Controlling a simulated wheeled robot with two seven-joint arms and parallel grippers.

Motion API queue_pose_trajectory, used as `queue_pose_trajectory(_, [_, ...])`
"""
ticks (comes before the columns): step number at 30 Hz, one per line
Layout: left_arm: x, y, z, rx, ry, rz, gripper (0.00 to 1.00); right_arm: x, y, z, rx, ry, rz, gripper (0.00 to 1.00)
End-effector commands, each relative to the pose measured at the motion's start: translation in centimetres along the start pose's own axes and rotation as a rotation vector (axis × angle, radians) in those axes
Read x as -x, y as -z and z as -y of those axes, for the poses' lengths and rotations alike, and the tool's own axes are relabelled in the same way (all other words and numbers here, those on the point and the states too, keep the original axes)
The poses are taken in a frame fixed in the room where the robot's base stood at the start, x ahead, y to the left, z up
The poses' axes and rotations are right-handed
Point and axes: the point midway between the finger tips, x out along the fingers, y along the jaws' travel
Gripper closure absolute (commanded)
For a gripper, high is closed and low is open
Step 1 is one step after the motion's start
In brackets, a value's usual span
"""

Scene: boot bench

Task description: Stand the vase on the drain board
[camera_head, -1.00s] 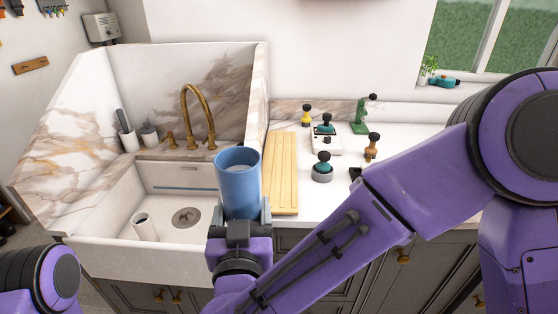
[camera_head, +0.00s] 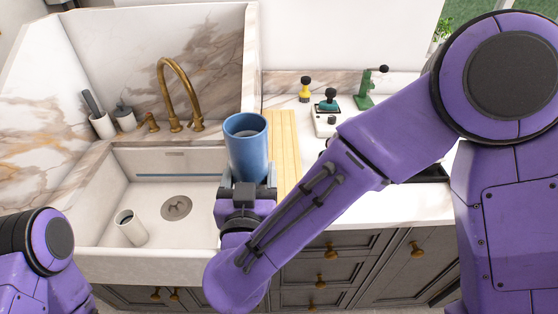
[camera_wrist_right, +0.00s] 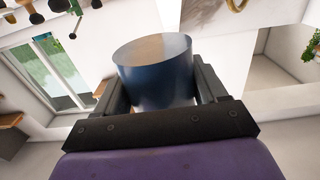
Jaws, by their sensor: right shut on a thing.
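The vase is a blue, open-topped cylinder (camera_head: 248,150), held upright in the head view at the sink's right edge. My right gripper (camera_head: 247,188) is shut on its lower part, and the vase also shows between the fingers in the right wrist view (camera_wrist_right: 157,75). The drain board (camera_head: 284,145) is a pale, ribbed wooden board on the counter right of the sink. The vase and my right arm hide part of it. I cannot tell the exact height of the vase above the counter. My left arm shows at the lower left, but its gripper is out of view.
A white cup (camera_head: 131,227) lies tilted in the sink (camera_head: 100,262), left of the drain. A brass faucet (camera_head: 177,95) rises behind. On the counter stand a green tool (camera_head: 364,92), a yellow-and-black item (camera_head: 305,90) and a white scale-like block (camera_head: 326,122).

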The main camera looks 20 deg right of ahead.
Motion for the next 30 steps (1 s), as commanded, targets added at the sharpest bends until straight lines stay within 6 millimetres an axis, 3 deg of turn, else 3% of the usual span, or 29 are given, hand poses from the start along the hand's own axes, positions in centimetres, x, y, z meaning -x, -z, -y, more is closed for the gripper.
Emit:
queue_pose_trajectory(6, [1.5, 0.6, 0.2, 0.0, 0.0, 0.001, 0.0, -4.5, -2.1, -2.8, -0.001, 0.009, 0.004, 0.71])
queue_pose_trajectory(13, [1.9, 0.8, 0.2, 0.0, 0.0, 0.0, 0.0, -7.0, -5.9, -4.6, 0.001, 0.009, 0.003, 0.71])
queue_pose_trajectory(21, [2.3, 0.9, 0.2, 0.0, 0.0, 0.001, 0.0, -8.6, -8.6, -6.2, 0.004, 0.002, 0.006, 0.71])
queue_pose_trajectory(26, [3.3, 1.3, 0.3, 0.0, 0.0, 0.0, 0.0, -8.6, -10.9, -6.1, 0.003, 0.007, 0.005, 0.71])
queue_pose_trajectory(30, [3.2, 1.3, 0.3, 0.0, 0.0, 0.001, 0.0, -8.6, -11.4, -5.8, 0.001, 0.011, 0.0, 0.71])
